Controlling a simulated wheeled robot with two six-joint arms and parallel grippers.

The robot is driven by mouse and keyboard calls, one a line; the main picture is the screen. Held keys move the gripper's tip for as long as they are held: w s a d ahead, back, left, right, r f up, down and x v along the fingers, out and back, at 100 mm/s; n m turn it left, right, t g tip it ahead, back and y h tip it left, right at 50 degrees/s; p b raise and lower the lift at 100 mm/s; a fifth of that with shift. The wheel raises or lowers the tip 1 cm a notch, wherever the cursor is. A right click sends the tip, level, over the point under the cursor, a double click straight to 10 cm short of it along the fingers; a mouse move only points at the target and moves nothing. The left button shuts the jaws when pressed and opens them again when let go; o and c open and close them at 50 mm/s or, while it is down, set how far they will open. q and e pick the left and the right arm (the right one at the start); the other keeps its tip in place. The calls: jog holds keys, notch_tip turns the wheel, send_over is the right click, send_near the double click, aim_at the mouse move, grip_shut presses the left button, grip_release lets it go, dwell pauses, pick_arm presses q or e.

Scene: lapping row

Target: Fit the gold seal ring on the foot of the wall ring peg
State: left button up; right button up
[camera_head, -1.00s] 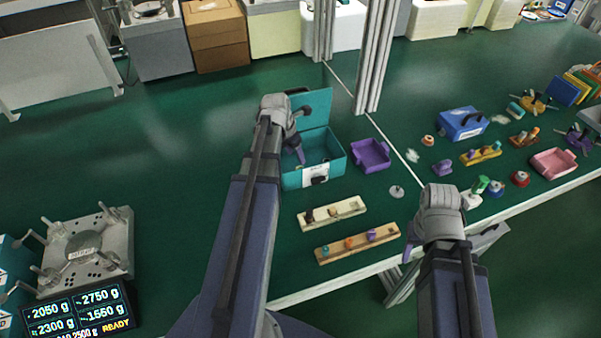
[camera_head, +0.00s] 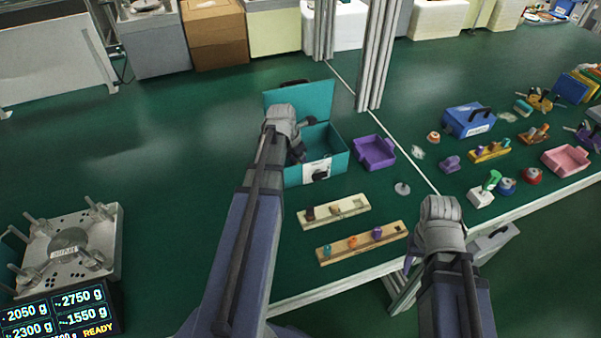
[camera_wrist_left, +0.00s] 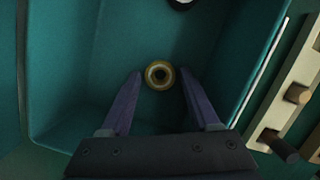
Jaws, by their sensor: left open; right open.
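The gold seal ring (camera_wrist_left: 159,75) lies on the floor of an open teal box (camera_wrist_left: 70,75), its hole facing up. My left gripper (camera_wrist_left: 162,92) is open above it, with the ring in view between its two fingertips and not gripped. In the head view my left gripper (camera_head: 298,152) reaches into the teal box (camera_head: 337,157), and the ring is hidden there. My right gripper (camera_head: 408,264) is open and empty near the table's front edge. A small grey disc with a short upright pin (camera_head: 402,188) stands on the table; I cannot tell whether it is the wall ring peg.
A purple tray (camera_head: 375,152) stands right of the box. A cream rack (camera_head: 348,209) and a brown rack (camera_head: 335,252) with small parts lie in front. Two metal posts (camera_head: 372,60) rise behind. A metal fixture (camera_head: 95,255) stands at left. Green table is clear between fixture and box.

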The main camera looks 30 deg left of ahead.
pick_arm(q)
grip_shut()
dwell(0.5)
jog(key=shift+r, duration=0.15)
notch_tip(320, 180, up, 10)
jog(key=p, duration=1)
jog(key=shift+d, duration=0.1)
